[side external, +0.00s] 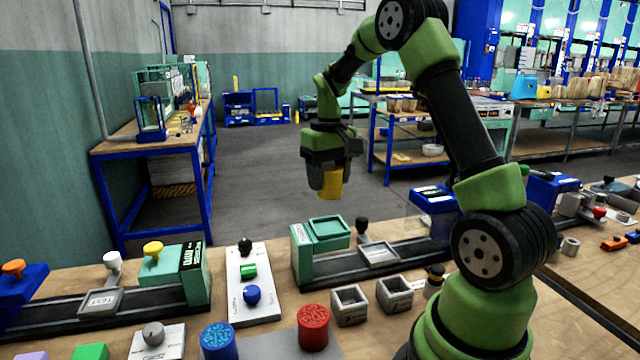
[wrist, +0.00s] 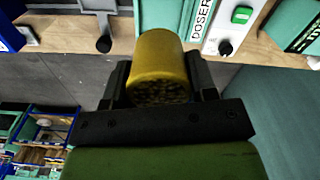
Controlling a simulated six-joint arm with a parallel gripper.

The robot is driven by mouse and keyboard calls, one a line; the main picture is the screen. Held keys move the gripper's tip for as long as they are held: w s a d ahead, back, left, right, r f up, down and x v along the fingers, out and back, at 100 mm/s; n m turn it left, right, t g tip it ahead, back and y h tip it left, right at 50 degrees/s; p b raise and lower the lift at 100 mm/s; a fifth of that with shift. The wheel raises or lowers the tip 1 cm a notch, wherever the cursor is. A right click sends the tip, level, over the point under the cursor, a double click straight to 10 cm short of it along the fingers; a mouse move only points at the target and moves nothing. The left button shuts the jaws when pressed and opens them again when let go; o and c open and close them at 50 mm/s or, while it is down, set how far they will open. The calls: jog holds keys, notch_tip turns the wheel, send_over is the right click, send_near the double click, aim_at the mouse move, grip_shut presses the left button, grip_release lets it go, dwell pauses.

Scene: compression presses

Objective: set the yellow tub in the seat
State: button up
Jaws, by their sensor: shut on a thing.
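The yellow tub (side external: 332,184) is held between the fingers of my gripper (side external: 326,178), high above the bench's far edge. The wrist view also shows the tub (wrist: 158,55), with its dark, grainy-looking end towards the camera and a black finger on each side. The tub is apart from everything below. A square seat (side external: 380,253) lies on the dark rail of the middle press (side external: 318,250), below and right of my gripper. Another square seat, marked TEST (side external: 100,301), lies on the left press's rail. I cannot tell which one the task names.
A blue tub (side external: 219,341) and a red tub (side external: 313,328) stand at the near edge. Two open square boxes (side external: 350,304) are right of them. A white control panel (side external: 252,284) with a green switch and knobs lies between the presses. The air around my gripper is clear.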

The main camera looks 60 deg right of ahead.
jog(key=shift+f, duration=2.95)
jog(key=shift+f, duration=0.7)
jog(key=o, duration=1)
